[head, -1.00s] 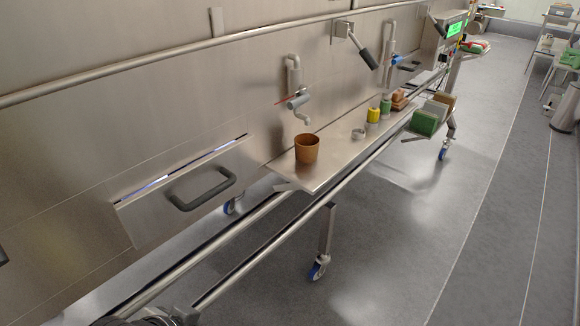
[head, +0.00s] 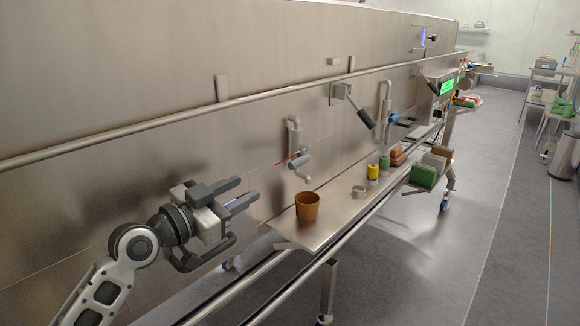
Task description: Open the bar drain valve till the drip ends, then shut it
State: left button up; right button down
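A grey drain valve (head: 300,163) with a spout hangs from a short pipe on the steel wall, in the middle of the head view. A thin red bar (head: 287,162) sticks out to its left. No drip can be made out at this size. An orange-brown cup (head: 307,208) stands upright on the steel shelf (head: 335,207), below the spout. My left gripper (head: 249,188) is to the left of the valve and apart from it. My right gripper is not in view.
A second pipe with a blue part (head: 392,118) and a black-handled lever (head: 364,117) are farther right on the wall. A yellow container (head: 373,172), a green container (head: 384,162) and several blocks stand along the shelf. A rail runs along its front.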

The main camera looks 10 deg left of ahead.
aim_at(290, 163)
pick_arm(q)
jog(key=p+x, duration=0.1)
jog(key=x, duration=1.3)
jog(key=shift+w+d+f, duration=0.1)
jog(key=shift+w+d, duration=0.05)
jog(key=shift+d, duration=0.1)
grip_shut()
jog(key=shift+a, duration=0.1)
